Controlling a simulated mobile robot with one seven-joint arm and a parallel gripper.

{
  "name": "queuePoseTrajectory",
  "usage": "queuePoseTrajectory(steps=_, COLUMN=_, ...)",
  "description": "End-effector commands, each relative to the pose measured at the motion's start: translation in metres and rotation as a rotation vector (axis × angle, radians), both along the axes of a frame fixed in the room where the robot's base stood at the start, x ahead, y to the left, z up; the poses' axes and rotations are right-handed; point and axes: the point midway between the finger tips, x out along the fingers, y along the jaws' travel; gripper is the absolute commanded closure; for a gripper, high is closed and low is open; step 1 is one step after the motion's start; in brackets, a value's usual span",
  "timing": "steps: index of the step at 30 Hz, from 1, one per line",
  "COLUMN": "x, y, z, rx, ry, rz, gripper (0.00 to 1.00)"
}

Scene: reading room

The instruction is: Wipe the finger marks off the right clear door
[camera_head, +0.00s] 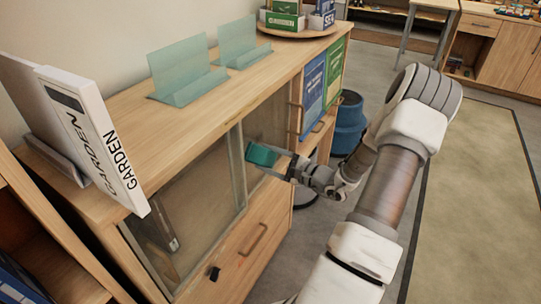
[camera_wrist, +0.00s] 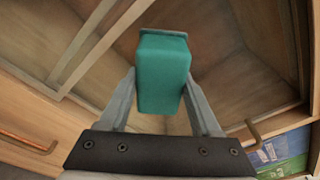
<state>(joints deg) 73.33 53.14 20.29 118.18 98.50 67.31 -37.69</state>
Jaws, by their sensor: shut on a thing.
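The right clear door (camera_head: 265,123) is a glass pane in the low wooden cabinet, seen at a slant in the head view. In the wrist view the pane (camera_wrist: 235,75) spreads behind my gripper, with pale frame bars at upper left. My gripper (camera_head: 277,157) is shut on a teal block-shaped wiping pad (camera_head: 261,154), also centred in the wrist view (camera_wrist: 163,75). The pad is at or very near the right door's pane; I cannot tell whether it touches. I cannot make out finger marks. The left clear door (camera_head: 190,215) is beside it, nearer the camera.
Drawers with bar handles (camera_head: 253,240) lie below the doors. A white GARDEN sign (camera_head: 95,135) and two teal stands (camera_head: 180,75) (camera_head: 240,42) are on the cabinet top. A blue bin (camera_head: 349,122) stands past the cabinet. Open floor is at right.

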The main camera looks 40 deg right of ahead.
Motion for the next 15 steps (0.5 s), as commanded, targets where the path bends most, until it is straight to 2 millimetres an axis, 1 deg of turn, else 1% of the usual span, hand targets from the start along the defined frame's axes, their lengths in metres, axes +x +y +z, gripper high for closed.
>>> queuePoseTrajectory(steps=8, x=0.0, y=0.001, z=0.016, rx=0.0, ry=-0.003, rz=0.004, gripper=0.8)
queuePoseTrajectory(steps=11, x=0.0, y=0.0, z=0.017, rx=0.0, ry=-0.002, rz=0.004, gripper=0.8)
queuePoseTrajectory(steps=15, x=0.004, y=-0.009, z=0.016, rx=-0.002, ry=-0.004, rz=0.003, gripper=0.8)
